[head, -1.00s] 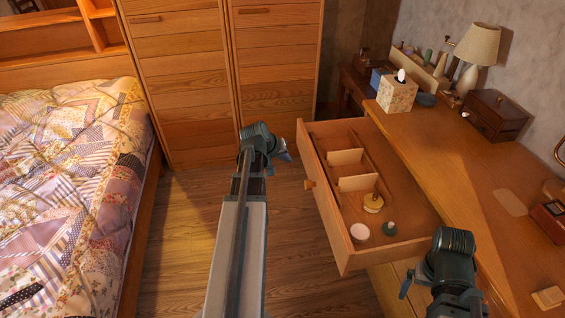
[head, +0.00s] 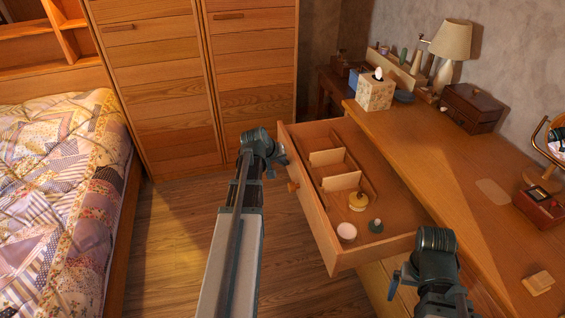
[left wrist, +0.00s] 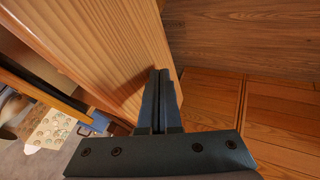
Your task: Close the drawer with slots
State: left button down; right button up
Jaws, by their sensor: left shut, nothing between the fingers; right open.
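The wooden drawer (head: 335,250) stands pulled out of the desk. My left gripper (head: 280,163) is shut and empty by the far end of the drawer front. In the left wrist view its closed fingers (left wrist: 160,98) are beside a light wood panel (left wrist: 105,40); contact cannot be told. My right gripper (head: 396,284) is open near the drawer's near end.
The desk top (head: 440,165) carries a tissue box (head: 375,94), a lamp (head: 450,45), a dark wooden box (head: 472,107) and a small red-brown box (head: 540,207). A quilted bed (head: 60,200) is at left and a wardrobe (head: 165,90) behind. Floor (head: 180,240) between bed and drawer is clear.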

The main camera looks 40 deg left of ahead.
pick_arm(q)
send_over(358, 161)
jog(key=shift+s+a, duration=0.35)
jog(key=shift+a, duration=0.05)
jog(key=shift+w+d, duration=0.4)
jog(key=shift+w, duration=0.05)
jog(key=shift+w+d, duration=0.1)
jog(key=shift+s+a, duration=0.35)
jog(key=shift+s, duration=0.2)
jog(key=shift+s+a, duration=0.9)
jog(key=shift+s, duration=0.3)
jog(key=p+v, duration=0.8)
jog(key=v, duration=0.2)
jog(key=shift+a, duration=0.3)
pick_arm(e)
notch_tip(358, 161, up, 8)
jog(key=a, duration=0.1)
jog(key=shift+s+a, duration=0.2)
jog(key=shift+a, duration=0.05)
pick_arm(q)
jog(key=shift+s+d, duration=0.1)
jog(key=shift+s, duration=0.05)
